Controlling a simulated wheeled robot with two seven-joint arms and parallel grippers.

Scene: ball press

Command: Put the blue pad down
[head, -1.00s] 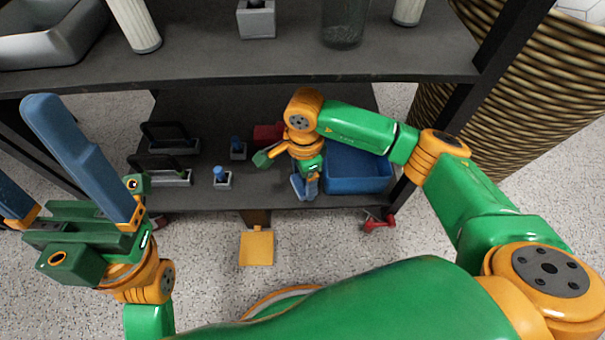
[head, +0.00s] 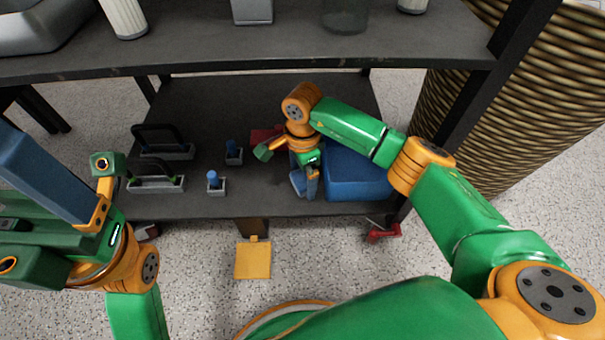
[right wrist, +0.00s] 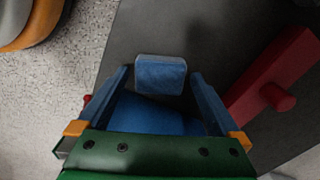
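The blue pad (right wrist: 160,75) shows between the fingertips of my right gripper (right wrist: 160,82) in the right wrist view, with a narrow gap on each side. In the head view my right gripper (head: 308,188) points down at the front of the lower shelf (head: 260,203). The pad (head: 297,182) appears low beside its finger, at shelf level; whether it rests fully on the shelf is hard to tell. The right gripper is open. My left gripper (head: 25,180) is at the left edge, partly cut off; the visible finger stands well out to one side, and no object is seen in it.
A blue bin (head: 355,180) stands just right of the right gripper. A red block (right wrist: 275,80) lies behind it. Small blue-knobbed holders (head: 213,182) and black-handled pieces (head: 157,184) stand left. The upper shelf (head: 250,52) overhangs. A yellow plate (head: 253,259) is in front, low down.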

